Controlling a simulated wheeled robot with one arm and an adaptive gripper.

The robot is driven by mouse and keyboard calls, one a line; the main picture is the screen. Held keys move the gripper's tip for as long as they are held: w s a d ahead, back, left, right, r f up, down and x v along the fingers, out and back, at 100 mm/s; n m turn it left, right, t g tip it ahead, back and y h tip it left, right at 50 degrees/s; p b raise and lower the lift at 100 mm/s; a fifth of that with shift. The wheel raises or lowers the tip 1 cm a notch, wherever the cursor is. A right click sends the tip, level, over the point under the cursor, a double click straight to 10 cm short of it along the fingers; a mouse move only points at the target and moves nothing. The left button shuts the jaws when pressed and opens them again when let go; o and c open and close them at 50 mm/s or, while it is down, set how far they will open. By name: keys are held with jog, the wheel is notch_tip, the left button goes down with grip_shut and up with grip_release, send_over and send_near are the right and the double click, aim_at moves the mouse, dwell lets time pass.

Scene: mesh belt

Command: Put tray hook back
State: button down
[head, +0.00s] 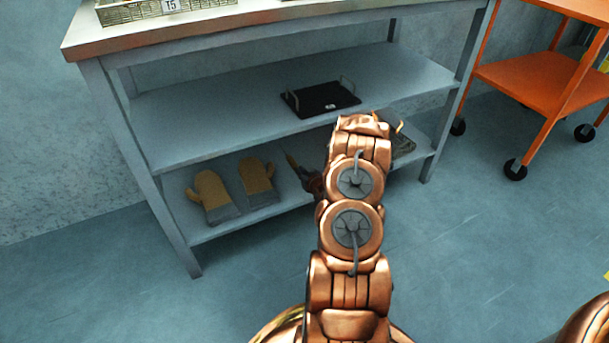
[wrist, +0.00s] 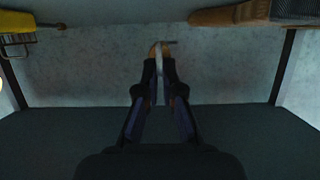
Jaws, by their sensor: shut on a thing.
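My gripper (wrist: 160,68) is shut on a thin grey piece, which I take to be the tray hook (wrist: 160,88). The hook runs between the fingers and its bent grey end shows just past the fingertips. In the head view my gripper (head: 304,174) shows only partly, left of my arm, at the lower shelf right of the mitts. My arm hides most of it, and I cannot make out the hook clearly there. In the wrist view the hook's end appears in front of a pale wall, and I cannot tell whether it touches anything.
Two tan oven mitts (head: 212,196) lie on the lower shelf (head: 225,230). A black tray (head: 321,99) with handles sits on the middle shelf. A dark item (head: 403,146) is partly behind my arm. An orange cart (head: 530,80) stands right. A wire basket (head: 150,10) is on top.

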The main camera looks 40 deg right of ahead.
jog(key=shift+f, duration=1.85)
jog(key=c, duration=1.2)
grip_release()
jog(key=shift+c, duration=0.2)
jog(key=shift+s, duration=0.1)
jog(key=shift+s, duration=0.1)
jog(key=v, duration=1.1)
jog(key=shift+s+a+r, duration=0.15)
jog(key=shift+s, duration=0.15)
